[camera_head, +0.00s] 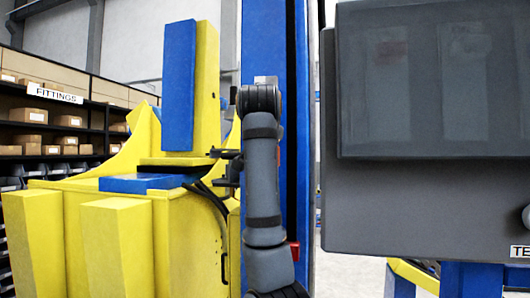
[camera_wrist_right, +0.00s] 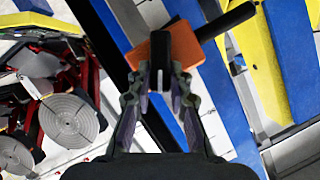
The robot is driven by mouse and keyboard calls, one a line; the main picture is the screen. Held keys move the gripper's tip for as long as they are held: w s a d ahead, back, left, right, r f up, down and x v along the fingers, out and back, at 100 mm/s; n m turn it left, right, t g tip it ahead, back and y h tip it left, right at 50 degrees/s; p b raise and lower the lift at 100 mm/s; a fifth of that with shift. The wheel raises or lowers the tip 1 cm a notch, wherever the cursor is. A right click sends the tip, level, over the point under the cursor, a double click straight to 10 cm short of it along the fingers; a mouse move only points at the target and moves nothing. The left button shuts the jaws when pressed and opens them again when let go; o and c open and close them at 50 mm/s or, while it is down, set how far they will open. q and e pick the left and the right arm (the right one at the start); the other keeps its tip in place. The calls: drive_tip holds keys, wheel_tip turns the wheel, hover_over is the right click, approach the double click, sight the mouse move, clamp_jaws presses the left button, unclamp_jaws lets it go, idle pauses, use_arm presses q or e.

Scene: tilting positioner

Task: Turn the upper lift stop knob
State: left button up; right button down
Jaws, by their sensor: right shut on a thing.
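In the head view my right arm stands upright in front of the blue column (camera_head: 297,40) and hides most of the stop. A red block (camera_head: 293,249) sits lower on that column. My left gripper is not in view.
A yellow positioner frame (camera_head: 110,240) with a blue upright plate (camera_head: 179,85) stands to the left of the arm. A large grey cabinet (camera_head: 420,205) stands close on the right. Shelves with boxes (camera_head: 40,115) are behind at left.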

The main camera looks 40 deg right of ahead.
drive_tip(key=shift+r, duration=0.15)
drive_tip(key=c, duration=1.2)
unclamp_jaws()
drive_tip(key=shift+s+a, duration=0.15)
drive_tip(key=v, duration=0.7)
drive_tip(key=shift+s, duration=0.15)
drive_tip(key=shift+s+a, duration=0.1)
